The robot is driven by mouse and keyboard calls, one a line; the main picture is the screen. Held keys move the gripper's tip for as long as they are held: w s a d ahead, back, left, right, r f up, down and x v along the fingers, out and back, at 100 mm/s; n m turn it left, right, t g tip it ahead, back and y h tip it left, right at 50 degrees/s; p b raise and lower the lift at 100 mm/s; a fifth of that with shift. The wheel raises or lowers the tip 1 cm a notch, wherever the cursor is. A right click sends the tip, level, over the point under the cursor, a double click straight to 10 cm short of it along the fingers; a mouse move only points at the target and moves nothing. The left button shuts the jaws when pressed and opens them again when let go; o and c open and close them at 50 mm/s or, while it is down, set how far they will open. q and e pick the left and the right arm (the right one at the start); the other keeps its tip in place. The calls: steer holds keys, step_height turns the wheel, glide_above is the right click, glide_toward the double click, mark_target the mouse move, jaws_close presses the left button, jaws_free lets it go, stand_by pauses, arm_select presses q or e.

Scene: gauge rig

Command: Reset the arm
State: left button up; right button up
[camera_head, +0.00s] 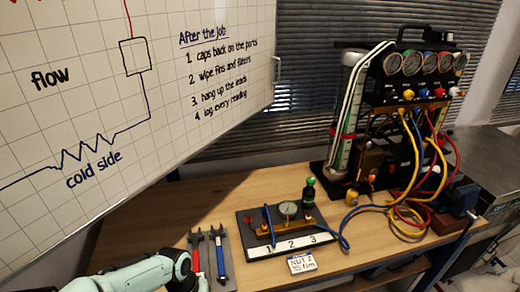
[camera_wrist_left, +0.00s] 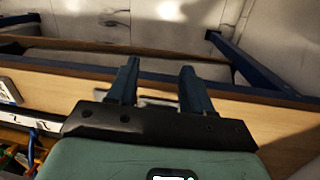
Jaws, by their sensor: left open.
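My left arm (camera_head: 130,275) comes in at the bottom left of the head view, beside the near edge of the workbench (camera_head: 150,215). Its dark gripper shows only in part there. In the left wrist view my left gripper (camera_wrist_left: 158,78) is open, with its two fingers apart and nothing seen between them. It points past the wooden bench edge (camera_wrist_left: 240,105). My right gripper is in neither view.
Two wrenches, red-handled (camera_head: 196,258) and blue-handled (camera_head: 221,255), lie close to my left arm. A numbered board (camera_head: 262,240) with a small gauge stands right of them, a label card (camera_head: 302,263) before it. The gauge rig (camera_head: 410,85) with looping hoses stands at right. A whiteboard (camera_head: 110,170) rises behind.

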arm_select(q)
steer(key=s+d+f+h+p, duration=0.1)
steer(key=s+f, duration=0.3)
steer(key=f, duration=0.4)
steer(key=s+d+f+h+p, duration=0.1)
steer(key=s+d+f, duration=0.1)
steer(key=s+f, duration=0.5)
steer(key=s+f+n+p, duration=0.1)
steer(key=s+f+n, duration=0.1)
steer(key=s+f, duration=0.7)
steer(key=shift+s+d+f, duration=0.25)
steer(key=shift+s+d, duration=0.1)
steer(key=shift+s, duration=0.7)
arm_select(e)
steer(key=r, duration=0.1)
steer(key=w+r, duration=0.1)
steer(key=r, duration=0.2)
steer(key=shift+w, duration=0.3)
arm_select(q)
steer(key=shift+w, duration=0.1)
